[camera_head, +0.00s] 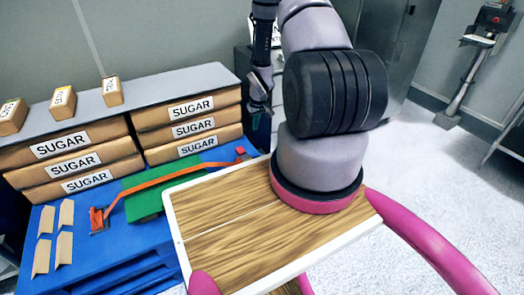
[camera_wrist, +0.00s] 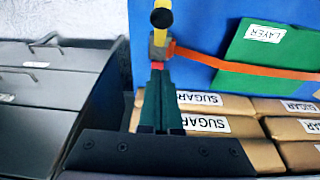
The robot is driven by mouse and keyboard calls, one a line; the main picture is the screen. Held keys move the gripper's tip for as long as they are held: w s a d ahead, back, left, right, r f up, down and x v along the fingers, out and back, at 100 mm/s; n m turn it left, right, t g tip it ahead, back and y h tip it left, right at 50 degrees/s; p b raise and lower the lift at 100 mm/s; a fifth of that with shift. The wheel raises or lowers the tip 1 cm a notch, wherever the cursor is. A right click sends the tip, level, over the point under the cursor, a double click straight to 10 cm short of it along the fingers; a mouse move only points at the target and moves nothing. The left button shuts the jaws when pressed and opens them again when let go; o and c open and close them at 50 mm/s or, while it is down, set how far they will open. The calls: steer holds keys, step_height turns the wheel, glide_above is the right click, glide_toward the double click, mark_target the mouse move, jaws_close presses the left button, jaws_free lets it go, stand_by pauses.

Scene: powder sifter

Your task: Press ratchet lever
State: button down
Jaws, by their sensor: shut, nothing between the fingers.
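The ratchet (camera_wrist: 158,50) is a small grey and red piece at the end of the orange strap (camera_wrist: 245,70). A yellow bar with a round black end, apparently its lever (camera_wrist: 163,36), sticks up from it in the wrist view. My gripper (camera_wrist: 158,68) is shut and empty, its dark fingertips in line with the ratchet; I cannot tell whether they touch. In the head view my gripper (camera_head: 262,108) hangs above and right of the strap's red right end (camera_head: 240,153). The lever is not clear there.
The strap crosses a green sheet (camera_head: 135,190) on a blue platform (camera_head: 100,255). Stacked sugar bags (camera_head: 70,162) stand behind it. A wooden board (camera_head: 235,240) lies in the foreground. Dark grey boxes with handles (camera_wrist: 40,100) stand at the wrist view's left. Pale floor is open at right.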

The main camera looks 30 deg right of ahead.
steer(key=shift+s+d+f, duration=0.15)
steer(key=shift+f, duration=0.35)
steer(key=shift+s+d+f, duration=0.1)
steer(key=shift+s+f, duration=0.05)
steer(key=shift+f, duration=0.3)
steer(key=x, duration=0.9)
steer(key=shift+f, duration=0.25)
steer(key=f, duration=0.1)
steer(key=s+f, duration=0.1)
steer(key=f, duration=0.1)
steer(key=shift+s, duration=0.2)
steer(key=shift+s+f, duration=0.25)
steer(key=shift+f, duration=0.2)
steer(key=shift+f, duration=0.1)
